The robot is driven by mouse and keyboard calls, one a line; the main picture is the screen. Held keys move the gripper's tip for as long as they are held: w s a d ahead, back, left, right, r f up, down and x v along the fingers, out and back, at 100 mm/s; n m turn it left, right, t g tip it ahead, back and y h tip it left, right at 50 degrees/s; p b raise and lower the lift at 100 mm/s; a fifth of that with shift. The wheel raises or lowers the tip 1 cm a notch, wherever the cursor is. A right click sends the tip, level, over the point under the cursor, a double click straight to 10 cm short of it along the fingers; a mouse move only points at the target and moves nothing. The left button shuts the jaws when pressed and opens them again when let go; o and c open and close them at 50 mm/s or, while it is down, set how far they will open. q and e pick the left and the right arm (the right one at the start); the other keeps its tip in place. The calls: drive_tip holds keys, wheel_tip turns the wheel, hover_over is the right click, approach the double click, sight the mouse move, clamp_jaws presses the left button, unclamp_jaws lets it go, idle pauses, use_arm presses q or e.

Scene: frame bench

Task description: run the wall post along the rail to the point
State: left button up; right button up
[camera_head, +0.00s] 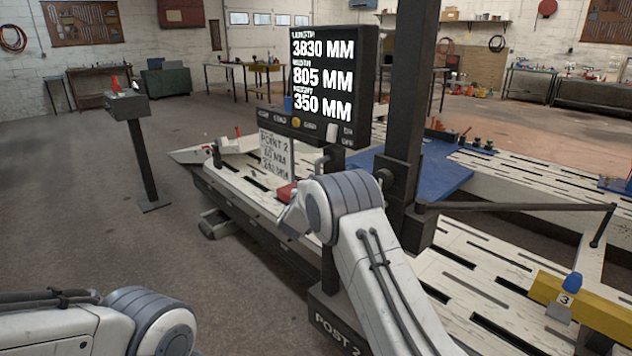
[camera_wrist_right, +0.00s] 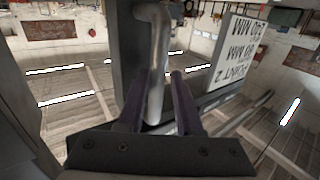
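The wall post (camera_head: 405,110) is a tall dark column standing beside the bench. Its base carries a "POST 2" label (camera_head: 337,332). Its screen (camera_head: 333,75) reads length 3830 mm, width 805 mm, height 350 mm. A thin measuring arm (camera_head: 515,207) reaches right from the post and bends down at its end. In the head view my right arm hides that grip. My left gripper is out of view.
A card marked "POINT 2" (camera_head: 275,155) hangs below the screen, its smaller print hard to read. A yellow beam (camera_head: 600,318) bears a blue-topped marker numbered 3 (camera_head: 565,297). The slotted bench (camera_head: 455,262) runs diagonally. A pedestal (camera_head: 140,150) stands left on open floor.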

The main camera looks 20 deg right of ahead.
drive_tip(key=shift+s+d, duration=0.1)
drive_tip(key=shift+s, duration=0.05)
drive_tip(key=v, duration=1)
drive_tip(key=shift+a, duration=0.25)
